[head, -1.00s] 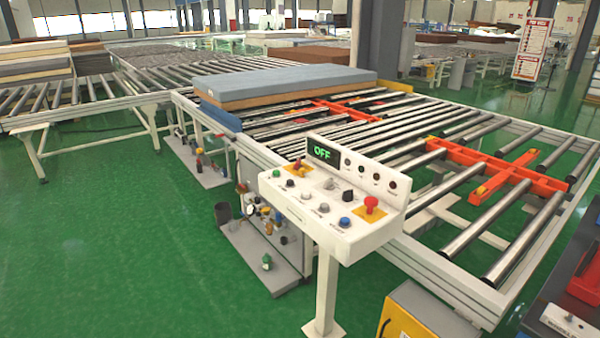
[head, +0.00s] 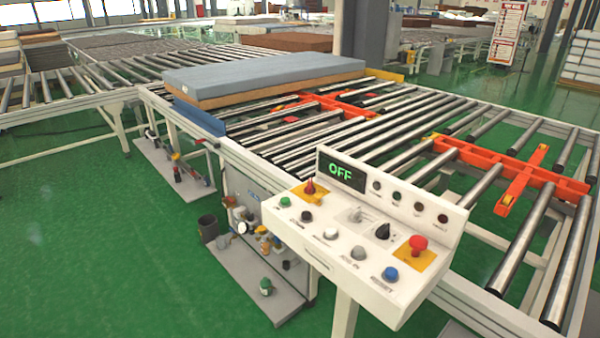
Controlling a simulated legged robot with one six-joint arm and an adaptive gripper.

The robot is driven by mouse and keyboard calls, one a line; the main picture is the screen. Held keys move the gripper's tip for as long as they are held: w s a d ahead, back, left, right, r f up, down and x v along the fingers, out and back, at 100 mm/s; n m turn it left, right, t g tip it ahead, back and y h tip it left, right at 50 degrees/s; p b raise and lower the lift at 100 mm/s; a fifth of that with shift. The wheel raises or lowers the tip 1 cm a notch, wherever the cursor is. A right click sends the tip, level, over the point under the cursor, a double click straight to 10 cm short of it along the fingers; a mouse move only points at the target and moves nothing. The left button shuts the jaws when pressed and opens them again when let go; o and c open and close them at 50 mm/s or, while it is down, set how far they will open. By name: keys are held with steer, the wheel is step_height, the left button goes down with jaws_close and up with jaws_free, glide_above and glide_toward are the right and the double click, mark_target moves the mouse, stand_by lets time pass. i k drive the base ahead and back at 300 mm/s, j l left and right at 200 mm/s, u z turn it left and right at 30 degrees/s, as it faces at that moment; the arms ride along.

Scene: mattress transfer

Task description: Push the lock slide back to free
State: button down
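A white control panel (head: 352,250) on a post stands close in front. Its display (head: 341,173) reads OFF in green. A red-tipped control (head: 309,188) sits on a yellow plate at the panel's upper left. A grey lever-like control (head: 355,214) sits at the middle, beside a black knob (head: 382,231). A red mushroom button (head: 417,244) sits on a yellow plate at right. Green, black, white, grey and blue buttons line the front. I cannot tell which part is the lock slide. My gripper is not in view.
A roller conveyor table (head: 400,160) with orange cross bars (head: 520,170) stands behind the panel. A grey-topped mattress (head: 262,78) lies on its far part. Green floor at left is clear.

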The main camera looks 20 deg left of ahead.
mark_target(318, 196)
steer(key=i+j, duration=0.2)
steer(key=j, duration=0.15)
steer(key=i+j+z, duration=0.1)
steer(key=j, duration=0.3)
steer(key=i+j, duration=0.4)
steer(key=j, duration=0.35)
steer(key=i+j+z, duration=0.1)
steer(key=j, duration=0.25)
steer(key=i+j, duration=0.2)
steer(key=j, duration=0.2)
steer(key=i+j+z, duration=0.1)
steer(key=j, duration=0.3)
steer(key=i, duration=0.1)
